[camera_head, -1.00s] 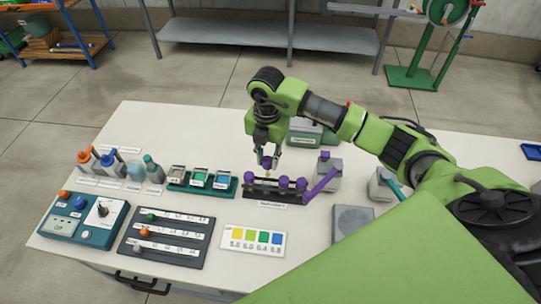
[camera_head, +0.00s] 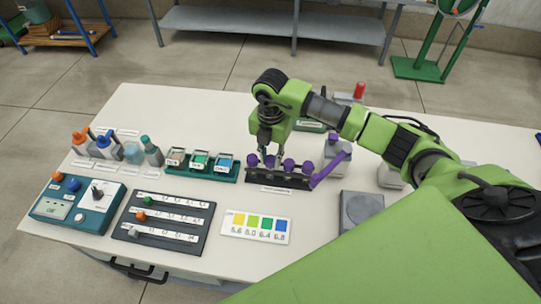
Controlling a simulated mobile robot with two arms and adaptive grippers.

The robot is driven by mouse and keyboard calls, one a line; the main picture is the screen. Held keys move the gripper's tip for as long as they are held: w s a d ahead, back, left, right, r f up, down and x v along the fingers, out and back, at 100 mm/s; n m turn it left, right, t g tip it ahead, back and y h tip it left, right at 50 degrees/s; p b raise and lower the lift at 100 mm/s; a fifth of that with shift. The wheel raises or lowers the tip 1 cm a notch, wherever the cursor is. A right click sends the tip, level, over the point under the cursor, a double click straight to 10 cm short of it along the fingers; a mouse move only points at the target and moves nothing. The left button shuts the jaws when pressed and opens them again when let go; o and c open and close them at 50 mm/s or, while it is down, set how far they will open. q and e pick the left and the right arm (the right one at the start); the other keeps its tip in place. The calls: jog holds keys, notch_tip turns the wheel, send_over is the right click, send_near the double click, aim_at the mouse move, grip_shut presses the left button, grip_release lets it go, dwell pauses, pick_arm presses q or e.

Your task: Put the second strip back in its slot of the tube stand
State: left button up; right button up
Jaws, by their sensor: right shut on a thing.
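The dark tube stand (camera_head: 292,183) with several purple-capped tubes (camera_head: 288,164) sits near the middle of the bench. My right gripper (camera_head: 268,154) points down over the left part of the stand, close to the caps. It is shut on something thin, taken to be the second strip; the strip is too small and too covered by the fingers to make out. Whether its lower end is inside a slot cannot be told. My left gripper is not in view.
A green rack with small boxes (camera_head: 199,163) stands just left of the tube stand. A slanted purple piece (camera_head: 328,168) rises at its right end. A colour chart (camera_head: 256,226) and a grey scale (camera_head: 361,211) lie in front. Bottles (camera_head: 133,152) stand at the left.

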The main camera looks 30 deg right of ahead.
jog(key=shift+f, duration=0.1)
jog(key=o, duration=0.9)
jog(key=shift+r+p, duration=2.55)
jog(key=shift+r, duration=1)
